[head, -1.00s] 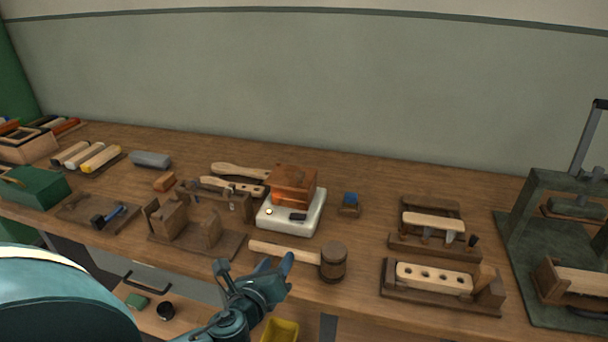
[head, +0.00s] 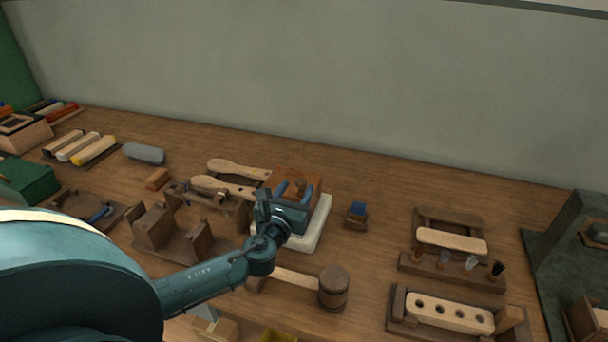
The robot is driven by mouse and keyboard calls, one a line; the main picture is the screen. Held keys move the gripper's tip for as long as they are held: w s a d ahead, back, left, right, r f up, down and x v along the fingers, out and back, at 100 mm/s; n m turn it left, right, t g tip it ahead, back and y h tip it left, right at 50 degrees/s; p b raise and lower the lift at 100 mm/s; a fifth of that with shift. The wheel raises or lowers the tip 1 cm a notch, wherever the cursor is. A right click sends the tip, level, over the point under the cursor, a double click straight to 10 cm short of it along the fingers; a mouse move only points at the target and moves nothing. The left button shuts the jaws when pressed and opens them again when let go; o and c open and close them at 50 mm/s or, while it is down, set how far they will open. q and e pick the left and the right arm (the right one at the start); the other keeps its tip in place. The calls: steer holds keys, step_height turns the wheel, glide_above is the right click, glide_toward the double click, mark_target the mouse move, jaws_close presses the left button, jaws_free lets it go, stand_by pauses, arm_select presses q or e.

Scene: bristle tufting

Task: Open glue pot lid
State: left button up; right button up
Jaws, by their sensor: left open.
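The glue pot (head: 312,180) is a square copper-brown box on a white base (head: 319,224), near the middle of the bench. My left gripper (head: 293,188) is open at the near side of the pot, its fingers overlapping the pot's top in the picture. A small brown knob-like part shows between the fingers; I cannot tell whether they touch it. My gripper hides the pot's front and much of the white base. My right gripper is not in view.
A wooden mallet (head: 333,287) lies just in front of the pot. A small blue-topped block (head: 357,212) stands to its right, and wooden handles (head: 238,169) lie to its left. Wooden racks (head: 452,242) stand farther right. The bench behind the pot is clear.

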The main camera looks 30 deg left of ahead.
mark_target(304, 176)
arm_select(q)
steer(key=x, duration=0.6)
steer(key=shift+w, duration=0.1)
jaws_close()
stand_by(0.3)
